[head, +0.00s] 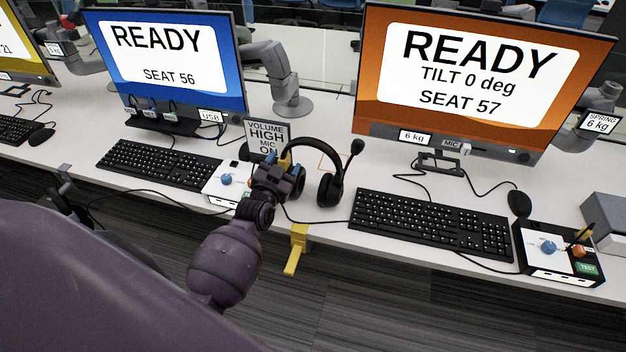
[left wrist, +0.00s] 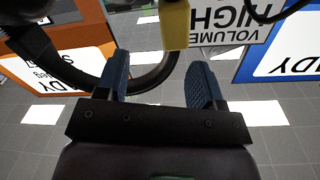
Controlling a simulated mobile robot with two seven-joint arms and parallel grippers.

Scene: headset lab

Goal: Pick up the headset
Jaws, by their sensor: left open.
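The black headset (head: 329,190) is upright at the desk's front edge in the head view, with its headband arched and its microphone boom sticking up to the right. It appears to hang on a yellow holder (head: 297,250), whose lower part shows below the edge. My left gripper (head: 288,170) is at the headset's left side and hides part of it. In the left wrist view my left gripper (left wrist: 161,82) is open; the dark headband (left wrist: 152,82) curves behind and between its blue fingers. Contact cannot be told. My right gripper is not in view.
A control box (head: 226,183) and a small volume sign (head: 266,137) stand close to my left gripper. Keyboards (head: 430,226) lie on both sides, with monitors (head: 480,80) behind. Another box (head: 556,250) is at the right. Thin cables cross the desk.

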